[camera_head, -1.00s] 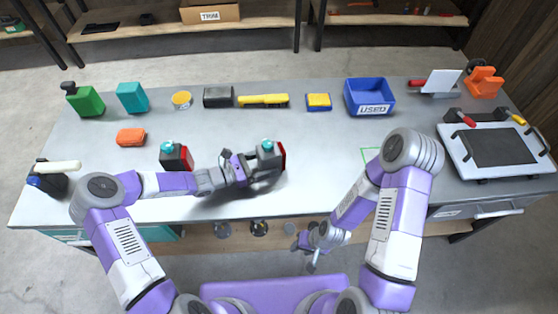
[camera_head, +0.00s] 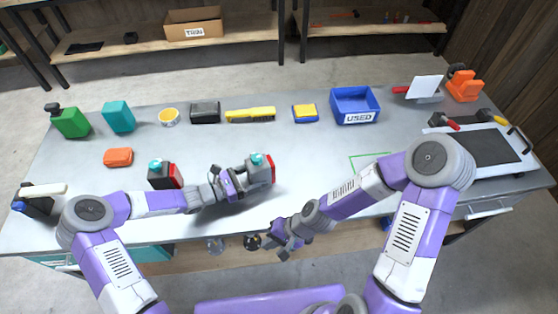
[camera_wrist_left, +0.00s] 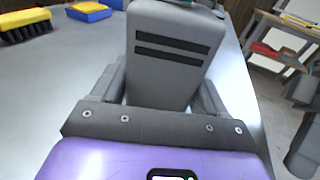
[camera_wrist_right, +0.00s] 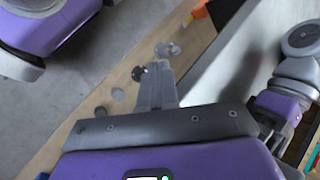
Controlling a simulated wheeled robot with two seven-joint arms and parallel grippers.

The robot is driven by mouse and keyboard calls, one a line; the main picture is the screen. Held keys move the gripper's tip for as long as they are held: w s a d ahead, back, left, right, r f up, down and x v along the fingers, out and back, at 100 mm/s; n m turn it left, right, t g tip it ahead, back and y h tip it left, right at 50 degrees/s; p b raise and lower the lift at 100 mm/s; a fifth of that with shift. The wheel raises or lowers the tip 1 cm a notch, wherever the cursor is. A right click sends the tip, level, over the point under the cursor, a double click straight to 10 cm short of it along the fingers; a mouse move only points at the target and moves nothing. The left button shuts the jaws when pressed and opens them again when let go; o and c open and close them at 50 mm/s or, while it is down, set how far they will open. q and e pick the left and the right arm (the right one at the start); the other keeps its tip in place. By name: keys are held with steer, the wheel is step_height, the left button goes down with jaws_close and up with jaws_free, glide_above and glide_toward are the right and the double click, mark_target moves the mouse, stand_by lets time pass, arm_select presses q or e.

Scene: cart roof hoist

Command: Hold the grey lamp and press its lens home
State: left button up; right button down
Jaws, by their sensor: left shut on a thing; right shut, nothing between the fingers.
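The grey lamp (camera_head: 258,174) is held above the table by my left gripper (camera_head: 241,180), which is shut on it. It has a teal knob on top and a red lens face (camera_head: 271,168) at its right end. In the left wrist view the lamp's grey body (camera_wrist_left: 168,78) with two black stripes stands between the fingers; its lens is hidden there. My right gripper (camera_head: 287,246) is shut and empty, lower and to the right of the lamp, by the table's front edge. Its closed fingers also show in the right wrist view (camera_wrist_right: 157,85).
A black lamp-like block with a red face (camera_head: 165,175) stands left of my left gripper. An orange block (camera_head: 118,157), yellow brush (camera_head: 250,115) and blue USED bin (camera_head: 355,104) lie farther back. Small round parts (camera_head: 252,242) sit on a lower shelf. The table's middle is mostly clear.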

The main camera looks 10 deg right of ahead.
steer(key=w+r+t, duration=0.1)
steer(key=w+r, duration=0.1)
steer(key=w, duration=0.1)
steer(key=w+r, duration=0.3)
steer(key=w+r+t, duration=0.1)
steer(key=w+r, duration=0.1)
steer(key=w, duration=0.1)
steer(key=shift+d+r+m+t, duration=0.25)
steer(key=shift+d+m+t, duration=0.05)
steer(key=shift+d+m, duration=0.1)
steer(key=w+d+r+t, duration=0.2)
steer(key=w+r, duration=0.3)
steer(key=w, duration=0.1)
steer(key=w+d+r+n+g, duration=0.2)
steer(key=w+d+n, duration=0.5)
steer(key=d+n, duration=0.3)
steer(key=d, duration=0.2)
steer(key=shift+w+d+r+h, duration=0.2)
steer(key=shift+d+r+h, duration=0.1)
steer(key=shift+d+r, duration=0.1)
steer(key=shift+a, duration=0.1)
steer(key=x, duration=0.9)
steer(key=shift+a+f, duration=0.15)
steer(key=shift+f, duration=0.05)
steer(key=a, duration=0.3)
steer(key=shift+s+a+f, duration=0.1)
steer(key=shift+s+f, duration=0.1)
steer(key=shift+s, duration=0.1)
steer(key=shift+s+a, duration=0.1)
steer(key=shift+a, duration=0.35)
